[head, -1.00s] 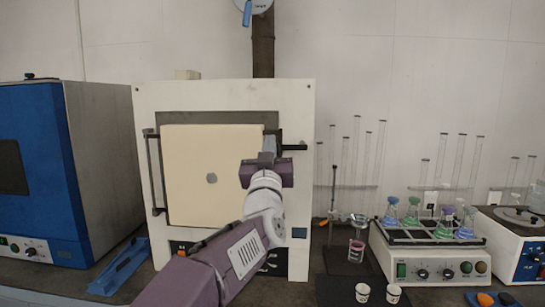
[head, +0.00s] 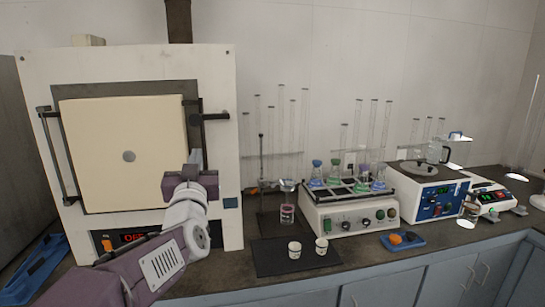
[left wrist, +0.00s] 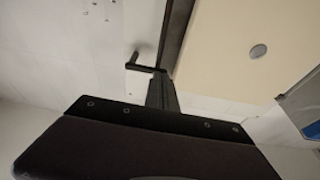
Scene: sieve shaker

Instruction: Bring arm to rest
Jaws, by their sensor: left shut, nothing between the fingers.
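My left arm reaches up from the lower left in the head view. My left gripper (head: 195,160) is shut and empty, in front of the right edge of a furnace's cream door (head: 120,150). It is just below the black handle (head: 213,117) on the right of the white furnace (head: 130,60). In the left wrist view the shut fingers (left wrist: 160,92) point up past the handle (left wrist: 147,60), beside the cream door (left wrist: 225,40). The wrist view does not settle whether the fingers touch the handle. My right gripper is not in view.
A blue tray (head: 40,262) lies at the left. Open air lies in front of the bench.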

